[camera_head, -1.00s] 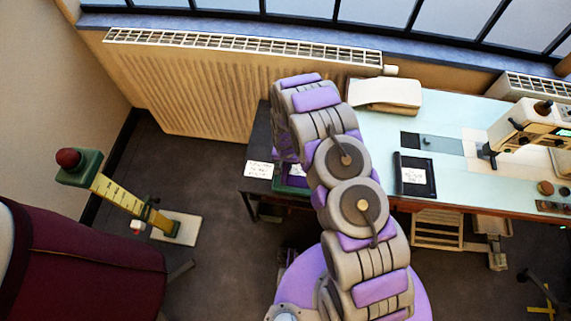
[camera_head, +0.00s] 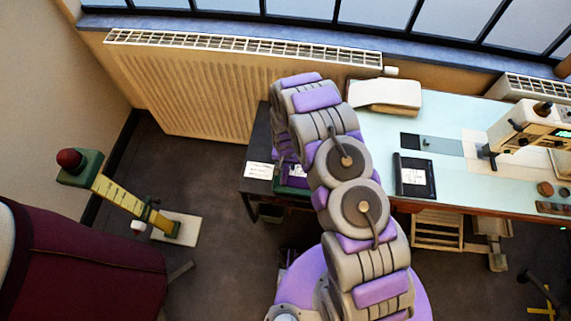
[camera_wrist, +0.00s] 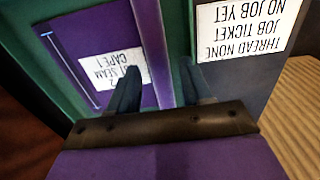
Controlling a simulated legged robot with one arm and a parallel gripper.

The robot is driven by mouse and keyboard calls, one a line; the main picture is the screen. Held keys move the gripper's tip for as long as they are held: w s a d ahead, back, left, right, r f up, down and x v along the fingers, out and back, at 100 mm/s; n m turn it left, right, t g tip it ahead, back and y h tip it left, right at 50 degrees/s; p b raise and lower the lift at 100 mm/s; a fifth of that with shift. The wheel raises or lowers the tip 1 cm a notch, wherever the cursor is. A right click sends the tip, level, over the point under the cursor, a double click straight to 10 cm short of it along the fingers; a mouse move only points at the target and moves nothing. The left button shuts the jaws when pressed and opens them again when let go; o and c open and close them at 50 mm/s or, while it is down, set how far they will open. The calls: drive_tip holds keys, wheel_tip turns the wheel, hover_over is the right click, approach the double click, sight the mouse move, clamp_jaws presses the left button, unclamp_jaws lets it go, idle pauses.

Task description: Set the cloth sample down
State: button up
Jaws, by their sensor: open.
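The cloth sample (camera_wrist: 80,30) is a flat purple piece with a white label (camera_wrist: 108,67) reading "CAPE 1" and a seam line. In the wrist view it lies over a green surface (camera_wrist: 25,22), which looks like a tray or mat. My gripper (camera_wrist: 160,78) is open above it, one finger over the sample near the label, the other to the right over the green border. Whether a finger touches the cloth I cannot tell. In the head view my arm hides the gripper and most of the sample; a green edge (camera_head: 291,181) shows beside the arm.
A white job ticket (camera_head: 259,170) lies on the dark side table (camera_head: 250,187); it also shows in the wrist view (camera_wrist: 240,28). To the right, the pale worktable (camera_head: 385,128) bears a sewing machine (camera_head: 525,120), a black-framed card (camera_head: 414,177) and folded cream cloth (camera_head: 385,93).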

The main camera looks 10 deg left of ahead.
drive_tip(key=s+d+r+p, duration=0.15)
drive_tip(key=d+r, duration=0.25)
drive_tip(key=r, duration=0.8)
drive_tip(key=s+d+r, duration=0.3)
drive_tip(key=d+r, duration=0.1)
drive_tip(key=r, duration=0.9)
drive_tip(key=s+d+r+p, duration=0.1)
drive_tip(key=s+d+r, duration=0.25)
drive_tip(key=r, duration=0.85)
drive_tip(key=s+d+r, duration=0.3)
drive_tip(key=s+r, duration=0.1)
drive_tip(key=s, duration=0.4)
drive_tip(key=s+d+r+g, duration=0.1)
drive_tip(key=s+d+r, duration=0.1)
drive_tip(key=s+r, duration=0.3)
drive_tip(key=s+d+r, duration=0.3)
drive_tip(key=s+r, duration=0.2)
drive_tip(key=s, duration=0.6)
drive_tip(key=shift+s+d+r+g, duration=0.15)
drive_tip(key=shift+s+d+g, duration=0.15)
drive_tip(key=shift+d+g, duration=0.1)
drive_tip(key=shift+a, duration=0.1)
